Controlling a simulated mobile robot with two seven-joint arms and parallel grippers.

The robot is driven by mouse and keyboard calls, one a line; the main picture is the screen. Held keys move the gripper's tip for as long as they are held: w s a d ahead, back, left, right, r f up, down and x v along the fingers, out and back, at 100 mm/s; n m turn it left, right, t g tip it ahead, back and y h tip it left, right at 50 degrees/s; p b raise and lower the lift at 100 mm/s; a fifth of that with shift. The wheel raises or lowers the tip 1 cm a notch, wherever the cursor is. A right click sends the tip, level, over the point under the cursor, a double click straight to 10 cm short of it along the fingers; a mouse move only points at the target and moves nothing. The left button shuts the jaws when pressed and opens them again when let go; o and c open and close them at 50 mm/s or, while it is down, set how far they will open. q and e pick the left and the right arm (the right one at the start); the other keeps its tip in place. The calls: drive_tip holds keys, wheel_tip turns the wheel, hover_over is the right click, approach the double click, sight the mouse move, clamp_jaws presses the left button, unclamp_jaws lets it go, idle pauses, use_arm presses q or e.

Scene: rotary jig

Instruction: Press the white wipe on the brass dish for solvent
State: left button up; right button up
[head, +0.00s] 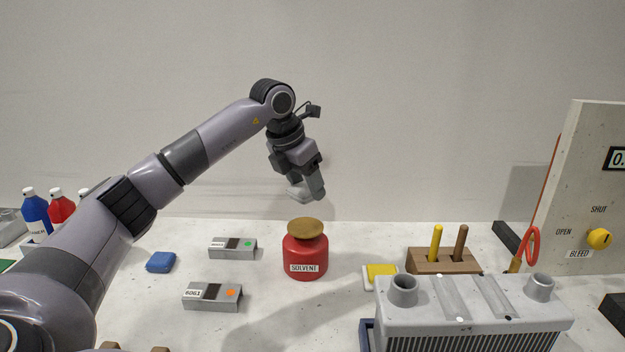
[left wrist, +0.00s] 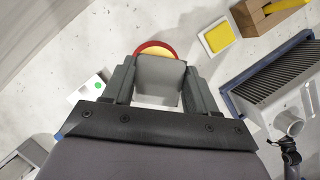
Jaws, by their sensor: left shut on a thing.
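The red solvent can (head: 305,257), labelled SOLVENT, stands on the bench with the brass dish (head: 305,228) on top. My left gripper (head: 308,190) is above the dish, with a clear gap between them. It is shut on the white wipe (head: 296,191), which looks pale grey here. In the left wrist view the wipe (left wrist: 158,76) sits between the two fingers and covers much of the dish (left wrist: 155,51) and the red can (left wrist: 150,45) beyond it. My right gripper is not in view.
A blue pad (head: 161,262) and two grey labelled blocks (head: 233,247) lie left of the can. Right of it are a yellow pad (head: 381,272), a wooden holder (head: 443,262) and a grey finned unit (head: 470,320). A panel with a yellow knob (head: 599,239) stands far right.

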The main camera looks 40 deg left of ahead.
use_arm(q)
drive_tip(key=shift+f, duration=0.1)
drive_tip(key=b, duration=0.5)
hover_over(309, 224)
drive_tip(key=f, duration=0.2)
drive_tip(key=s+f, duration=0.1)
drive_tip(key=f, duration=0.1)
drive_tip(key=shift+f, duration=0.35)
drive_tip(key=shift+f+b, duration=0.45)
drive_tip(key=shift+f, duration=0.05)
drive_tip(key=shift+f, duration=0.15)
drive_tip(key=shift+f+b, duration=0.55)
drive_tip(key=shift+f, duration=0.45)
idle(0.3)
idle(1.4)
idle(0.5)
